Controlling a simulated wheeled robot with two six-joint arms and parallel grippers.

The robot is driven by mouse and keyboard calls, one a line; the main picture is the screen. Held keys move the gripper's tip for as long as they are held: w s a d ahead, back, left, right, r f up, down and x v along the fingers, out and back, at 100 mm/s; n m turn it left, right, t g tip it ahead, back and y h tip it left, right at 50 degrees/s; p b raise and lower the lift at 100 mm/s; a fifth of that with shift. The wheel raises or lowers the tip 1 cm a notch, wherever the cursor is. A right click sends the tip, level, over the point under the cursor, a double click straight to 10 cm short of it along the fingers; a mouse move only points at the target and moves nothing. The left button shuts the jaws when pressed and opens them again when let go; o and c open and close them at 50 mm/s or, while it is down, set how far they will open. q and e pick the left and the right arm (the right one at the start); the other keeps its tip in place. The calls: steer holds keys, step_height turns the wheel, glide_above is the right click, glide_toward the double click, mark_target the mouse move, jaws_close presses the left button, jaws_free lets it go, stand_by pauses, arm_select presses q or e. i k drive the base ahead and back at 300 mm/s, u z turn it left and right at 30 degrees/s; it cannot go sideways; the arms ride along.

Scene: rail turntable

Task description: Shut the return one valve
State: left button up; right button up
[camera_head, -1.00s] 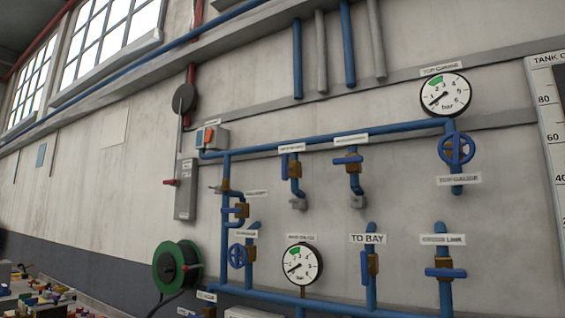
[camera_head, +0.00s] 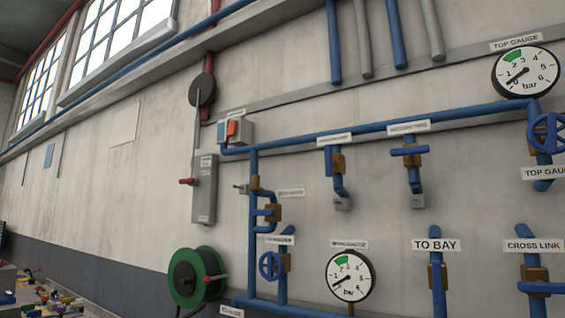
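Blue pipework with several labelled valves covers the wall in the head view. Two lever valves hang from the upper pipe, a left one (camera_head: 337,163) with its blue handle along the pipe and a right one (camera_head: 411,153) with its handle across. Their labels are too small to read, so I cannot tell which valve is return one. Lower left are another lever valve (camera_head: 270,212) and a round blue handwheel (camera_head: 270,265). The TO BAY valve (camera_head: 437,277) and CROSS LINK valve (camera_head: 536,282) are at lower right. Neither gripper is in view.
A top gauge (camera_head: 525,72) and a lower gauge (camera_head: 350,276) are on the wall. A green hose reel (camera_head: 197,277) and a grey box (camera_head: 204,188) are to the left. A cluttered surface (camera_head: 45,301) shows at bottom left.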

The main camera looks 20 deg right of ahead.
mark_target(330, 161)
steer(key=u, duration=0.05)
steer(key=i, duration=0.85)
steer(key=z, duration=0.25)
